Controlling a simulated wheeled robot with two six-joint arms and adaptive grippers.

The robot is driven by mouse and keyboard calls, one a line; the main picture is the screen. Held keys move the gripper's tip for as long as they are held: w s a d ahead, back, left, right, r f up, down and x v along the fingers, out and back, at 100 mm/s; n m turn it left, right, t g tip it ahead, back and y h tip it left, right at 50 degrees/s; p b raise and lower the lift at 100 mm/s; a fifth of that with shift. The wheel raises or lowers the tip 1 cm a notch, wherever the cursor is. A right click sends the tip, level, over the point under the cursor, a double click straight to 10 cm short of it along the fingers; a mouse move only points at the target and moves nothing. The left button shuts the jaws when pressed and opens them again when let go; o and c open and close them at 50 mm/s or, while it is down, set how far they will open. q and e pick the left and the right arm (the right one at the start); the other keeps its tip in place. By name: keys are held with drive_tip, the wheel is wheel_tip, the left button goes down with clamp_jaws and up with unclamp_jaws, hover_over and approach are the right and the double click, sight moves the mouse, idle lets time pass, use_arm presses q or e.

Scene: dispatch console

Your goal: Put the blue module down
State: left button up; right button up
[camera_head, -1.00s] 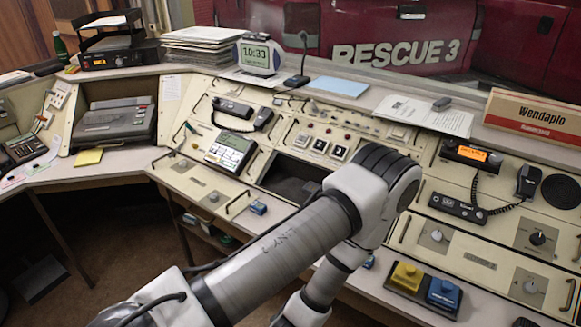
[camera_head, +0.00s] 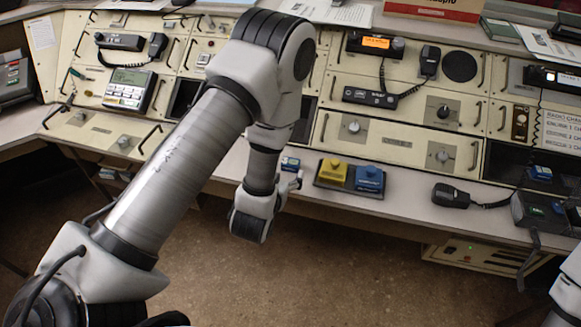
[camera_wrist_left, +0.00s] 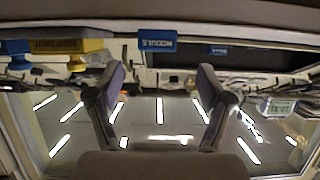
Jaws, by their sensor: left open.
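A small blue module (camera_head: 290,163) rests on the front ledge of the console, left of the yellow block. The left wrist view, which looks upside down, shows it labelled MODULE (camera_wrist_left: 157,48), centred beyond the gap between my fingers. My left gripper (camera_head: 294,182) is just in front of the module at the ledge. Its two fingers are spread with nothing between them in the wrist view (camera_wrist_left: 160,78). The module looks apart from both fingers. Another blue module (camera_head: 541,173) lies farther right. My right gripper is out of view; only part of that arm shows.
A yellow block (camera_head: 332,172) and a larger blue block (camera_head: 369,179) sit in a dark tray right of the gripper. A handset (camera_head: 451,195) lies on the ledge farther right. A dark recess (camera_head: 302,120) opens behind the arm. The floor in front is clear.

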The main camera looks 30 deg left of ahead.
sight(290, 163)
use_arm(q)
drive_tip(key=p+x, duration=0.1)
drive_tip(key=x, duration=0.4)
drive_tip(key=shift+w+d, duration=0.15)
drive_tip(key=shift+w, duration=0.15)
drive_tip(key=shift+w+f, duration=0.2)
drive_tip(key=shift+w, duration=0.1)
drive_tip(key=c, duration=1.4)
